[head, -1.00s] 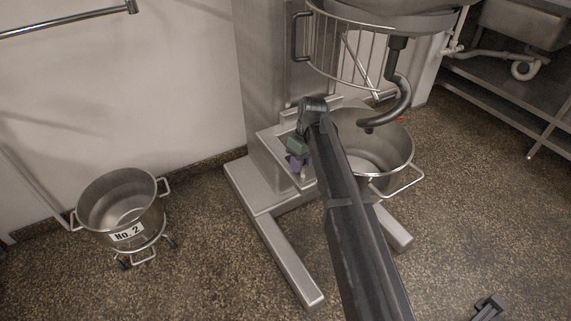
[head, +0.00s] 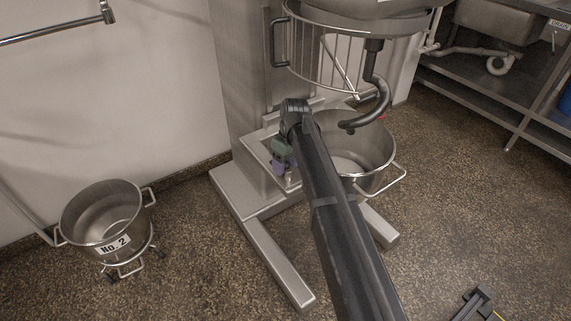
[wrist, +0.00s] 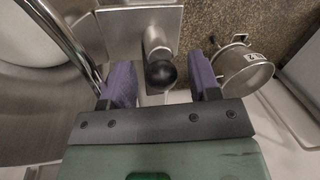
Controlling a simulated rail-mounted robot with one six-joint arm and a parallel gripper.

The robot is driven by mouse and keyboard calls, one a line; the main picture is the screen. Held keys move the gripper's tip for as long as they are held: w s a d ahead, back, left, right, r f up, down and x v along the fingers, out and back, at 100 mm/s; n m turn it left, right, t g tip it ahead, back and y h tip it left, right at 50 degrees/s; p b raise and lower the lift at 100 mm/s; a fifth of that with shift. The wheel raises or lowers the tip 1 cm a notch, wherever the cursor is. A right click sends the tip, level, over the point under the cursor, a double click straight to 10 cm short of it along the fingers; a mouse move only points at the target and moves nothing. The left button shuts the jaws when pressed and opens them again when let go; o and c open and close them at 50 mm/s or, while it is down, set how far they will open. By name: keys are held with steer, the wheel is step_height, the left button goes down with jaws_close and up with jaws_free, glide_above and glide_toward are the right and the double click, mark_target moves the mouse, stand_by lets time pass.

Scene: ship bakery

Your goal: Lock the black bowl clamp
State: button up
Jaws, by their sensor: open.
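The black bowl clamp shows in the wrist view as a round black knob (wrist: 160,74) on a short metal stem in front of a metal bracket (wrist: 125,30). My gripper (wrist: 162,72) is open, with one purple finger on each side of the knob and a gap on both sides. In the head view my gripper (head: 282,160) is low beside the mixer's bowl support, left of the steel mixer bowl (head: 380,158). The clamp cannot be made out there. The bowl's curved wall also shows at the left of the wrist view (wrist: 35,115).
The mixer's wire guard (head: 335,62) and dough hook (head: 377,105) hang above the bowl. Its floor legs (head: 270,262) spread forward. A wheeled bowl marked No. 2 (head: 100,215) stands at the left, with open floor between. Steel shelving (head: 490,95) is at the right.

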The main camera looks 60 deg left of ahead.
steer(key=r+p, duration=0.4)
steer(key=w+r+p, duration=0.1)
steer(key=r+p, duration=0.1)
steer(key=r, duration=0.1)
steer(key=shift+a, duration=0.15)
steer(key=shift+w+f, duration=0.1)
steer(key=shift+f, duration=0.1)
steer(key=w+d+m+t, duration=0.1)
steer(key=w+d+m, duration=0.3)
steer(key=d, duration=0.9)
steer(key=w+d+m, duration=0.4)
steer(key=w+d, duration=0.1)
steer(key=d, duration=0.7)
steer(key=w+d+m+t, duration=0.1)
steer(key=w+d+m, duration=0.3)
steer(key=d, duration=0.9)
steer(key=d+m, duration=0.9)
steer(key=d, duration=2.9)
step_height(320, 180, up, 23)
steer(key=a+p, duration=0.1)
steer(key=p, duration=2.1)
steer(key=shift+s+f+y, duration=0.15)
steer(key=shift+f+y, duration=0.05)
steer(key=shift+y, duration=0.1)
